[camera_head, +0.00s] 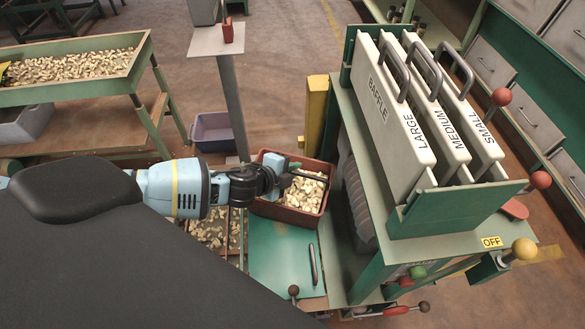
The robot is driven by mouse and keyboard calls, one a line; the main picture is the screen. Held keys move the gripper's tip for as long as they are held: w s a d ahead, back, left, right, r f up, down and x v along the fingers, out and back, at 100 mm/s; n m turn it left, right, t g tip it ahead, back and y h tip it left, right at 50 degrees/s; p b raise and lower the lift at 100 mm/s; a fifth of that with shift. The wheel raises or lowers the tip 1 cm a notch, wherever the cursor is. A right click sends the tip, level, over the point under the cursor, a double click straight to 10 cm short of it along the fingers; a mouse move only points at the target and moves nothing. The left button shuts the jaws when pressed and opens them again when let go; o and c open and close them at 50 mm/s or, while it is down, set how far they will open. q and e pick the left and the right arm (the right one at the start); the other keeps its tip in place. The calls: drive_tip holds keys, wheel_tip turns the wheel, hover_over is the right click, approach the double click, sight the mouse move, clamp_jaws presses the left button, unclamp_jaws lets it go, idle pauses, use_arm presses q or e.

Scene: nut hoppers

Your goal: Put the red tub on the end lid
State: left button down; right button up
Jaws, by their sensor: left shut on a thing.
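The end lid looks to be the flat green panel (278,252) with a bar handle, just below the tub in the picture. The tub overlaps its far edge; whether it touches the lid or hangs above it cannot be told. My right gripper is out of view.
The machine holds upright boards marked BAFFLE (392,115), LARGE, MEDIUM and SMALL. Ball-ended levers (524,248) stick out at its near side. A green nut tray (75,70) stands at the upper left. A yellow post (315,115) rises behind the tub.

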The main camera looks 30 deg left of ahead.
use_arm(q)
drive_tip(key=c, duration=1.8)
unclamp_jaws()
drive_tip(key=o, duration=0.3)
drive_tip(key=shift+r, duration=0.1)
drive_tip(key=p+v, duration=0.1)
drive_tip(key=v, duration=1.1)
